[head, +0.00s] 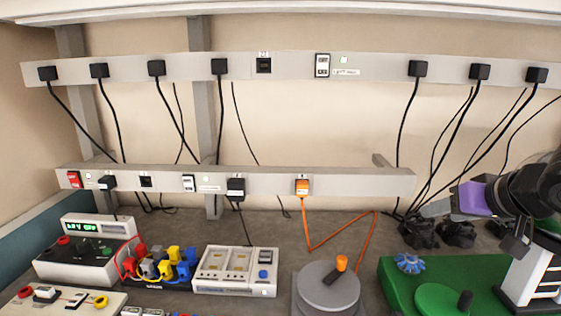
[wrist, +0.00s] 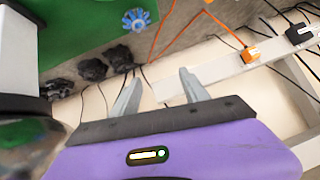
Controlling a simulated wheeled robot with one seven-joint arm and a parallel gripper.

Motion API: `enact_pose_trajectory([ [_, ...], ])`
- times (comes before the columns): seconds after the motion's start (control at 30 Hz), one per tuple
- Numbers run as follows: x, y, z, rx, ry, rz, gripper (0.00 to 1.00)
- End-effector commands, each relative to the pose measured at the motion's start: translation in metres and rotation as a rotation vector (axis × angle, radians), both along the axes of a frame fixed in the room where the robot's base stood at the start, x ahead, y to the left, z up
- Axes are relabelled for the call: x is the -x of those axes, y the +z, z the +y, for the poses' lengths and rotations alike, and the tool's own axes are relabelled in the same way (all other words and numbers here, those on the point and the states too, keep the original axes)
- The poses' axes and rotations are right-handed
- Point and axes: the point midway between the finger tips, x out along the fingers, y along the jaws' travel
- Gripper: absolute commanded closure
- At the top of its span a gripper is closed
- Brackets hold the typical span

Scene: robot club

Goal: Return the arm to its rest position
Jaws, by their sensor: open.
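My gripper shows at the right side of the head view, at the end of my black arm, with its purple body (head: 474,198) tilted and its fingers toward the left. In the wrist view my gripper (wrist: 160,92) has its two grey fingers spread apart with nothing between them. Past the fingers are the pale wall and the edge of the bench. No object touches the fingers.
A green board (head: 395,275) with a blue gear (head: 409,263) lies below my gripper. Black crumpled lumps (head: 419,232) sit behind it. An orange plug (head: 302,187) with its cord is in the lower power rail (head: 360,183). A grey turntable (head: 326,287) stands mid-bench.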

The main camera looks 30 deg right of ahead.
Motion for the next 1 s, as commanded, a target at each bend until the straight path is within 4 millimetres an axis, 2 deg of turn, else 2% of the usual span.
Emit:
enact_pose_trajectory([
  [0.1,-0.031,0.028,0.017,0.029,0.089,-0.184,0.47],
  [0.3,-0.069,0.084,0.051,0.080,0.203,-0.536,0.47],
  [0.4,-0.078,0.108,0.065,0.102,0.224,-0.707,0.47],
  [0.53,-0.078,0.126,0.079,0.124,0.213,-0.894,0.47],
  [0.67,-0.072,0.129,0.088,0.142,0.168,-1.038,0.47],
  [0.77,-0.064,0.123,0.094,0.155,0.117,-1.119,0.47],
  [0.87,-0.055,0.109,0.101,0.171,0.060,-1.172,0.47],
  [1.0,-0.041,0.080,0.113,0.192,-0.019,-1.205,0.47],
])
